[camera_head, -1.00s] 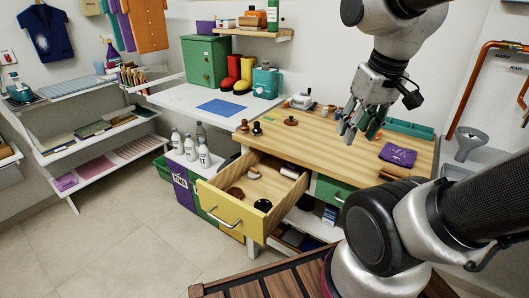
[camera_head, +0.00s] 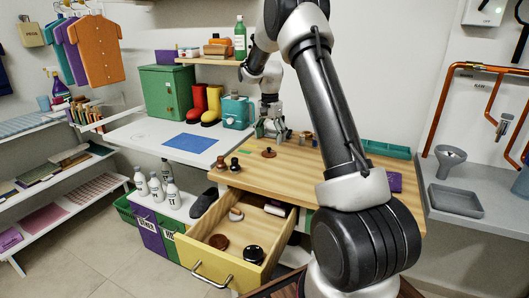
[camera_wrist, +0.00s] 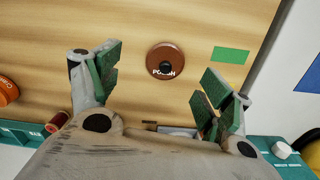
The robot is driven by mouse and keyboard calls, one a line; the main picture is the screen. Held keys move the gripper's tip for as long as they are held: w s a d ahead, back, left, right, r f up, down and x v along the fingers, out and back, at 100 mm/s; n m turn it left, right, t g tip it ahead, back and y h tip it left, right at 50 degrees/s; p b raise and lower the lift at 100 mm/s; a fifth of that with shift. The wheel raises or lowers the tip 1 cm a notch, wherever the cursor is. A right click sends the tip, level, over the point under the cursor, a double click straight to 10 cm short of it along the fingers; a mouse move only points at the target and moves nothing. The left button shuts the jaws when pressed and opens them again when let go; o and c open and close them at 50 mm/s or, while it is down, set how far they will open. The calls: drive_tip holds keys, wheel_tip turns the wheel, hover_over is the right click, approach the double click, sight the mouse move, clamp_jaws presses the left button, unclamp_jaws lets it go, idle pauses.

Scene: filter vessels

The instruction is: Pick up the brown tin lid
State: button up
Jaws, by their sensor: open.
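The brown tin lid (camera_head: 268,153), round with a dark knob, lies on the wooden worktop. In the wrist view the lid (camera_wrist: 165,60) carries the word "POLISH" and sits just beyond and between the fingertips. My gripper (camera_head: 270,128) is behind the lid in the head view, above the worktop. Its green-padded fingers (camera_wrist: 158,80) are spread wide with nothing between them. The gripper does not touch the lid in the wrist view.
An open yellow-fronted drawer (camera_head: 200,262) holds a brown disc (camera_head: 219,241) and a black round item (camera_head: 253,254). Two dark knobbed items stand left of the lid. A green strip (camera_wrist: 231,55) lies beside it. A teal container (camera_head: 237,112) stands behind left.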

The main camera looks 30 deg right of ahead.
sight(268, 148)
drive_tip(key=shift+w+d+r+m, duration=0.1)
drive_tip(key=shift+w+r+m, duration=0.55)
drive_tip(key=shift+r, duration=0.25)
drive_tip(key=shift+s+f+m, duration=0.15)
drive_tip(key=shift+f+m, duration=0.05)
drive_tip(key=shift+m, duration=0.55)
wheel_tip(268, 148, down, 8)
drive_tip(key=shift+r, duration=0.2)
drive_tip(key=c, duration=1)
